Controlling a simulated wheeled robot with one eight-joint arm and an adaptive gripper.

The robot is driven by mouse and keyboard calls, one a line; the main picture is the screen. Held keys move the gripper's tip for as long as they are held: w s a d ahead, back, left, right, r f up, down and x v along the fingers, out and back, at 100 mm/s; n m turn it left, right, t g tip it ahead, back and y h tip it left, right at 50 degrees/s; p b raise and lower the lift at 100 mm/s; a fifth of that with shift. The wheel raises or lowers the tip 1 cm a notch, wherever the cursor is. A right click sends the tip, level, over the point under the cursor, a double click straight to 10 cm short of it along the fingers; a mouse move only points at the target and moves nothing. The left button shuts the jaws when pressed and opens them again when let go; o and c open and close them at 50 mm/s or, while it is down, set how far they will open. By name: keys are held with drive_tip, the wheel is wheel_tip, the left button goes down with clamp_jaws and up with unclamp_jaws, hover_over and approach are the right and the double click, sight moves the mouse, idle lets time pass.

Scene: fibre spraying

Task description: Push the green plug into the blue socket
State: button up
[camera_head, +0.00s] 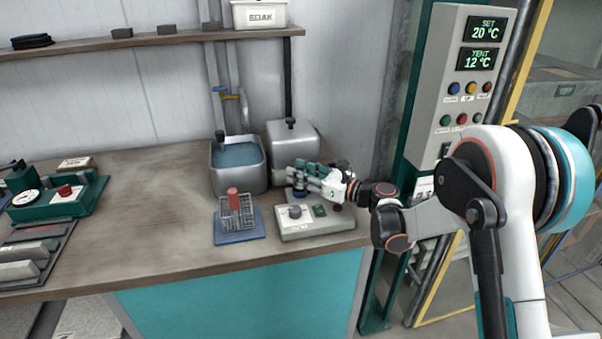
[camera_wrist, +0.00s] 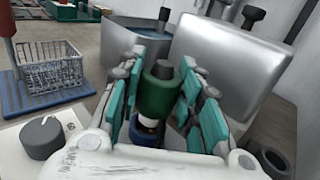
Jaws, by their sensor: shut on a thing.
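The green plug (camera_wrist: 158,90) with its dark top stands between the teal finger pads of my gripper (camera_wrist: 160,72) in the wrist view. My gripper is shut on it. Below the plug, a small blue and white part (camera_wrist: 148,124) shows between the fingers; I cannot tell whether it is the blue socket or how far the plug sits in it. In the head view my gripper (camera_head: 306,174) is low behind the grey control box, over a dark blue piece (camera_head: 296,193) that is mostly hidden. The plug is hard to make out there.
The grey control box (camera_head: 318,229) with a knob stands in front of my gripper. A wire basket (camera_head: 240,211) on a blue base is to its left. A water tank (camera_head: 238,178) and a closed metal tank (camera_head: 295,143) stand behind.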

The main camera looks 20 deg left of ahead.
drive_tip(key=shift+f, duration=0.9)
drive_tip(key=o, duration=1.2)
drive_tip(key=shift+d, duration=0.15)
drive_tip(key=v, duration=1.1)
drive_tip(key=shift+s+d, duration=0.2)
drive_tip(key=shift+d, duration=0.15)
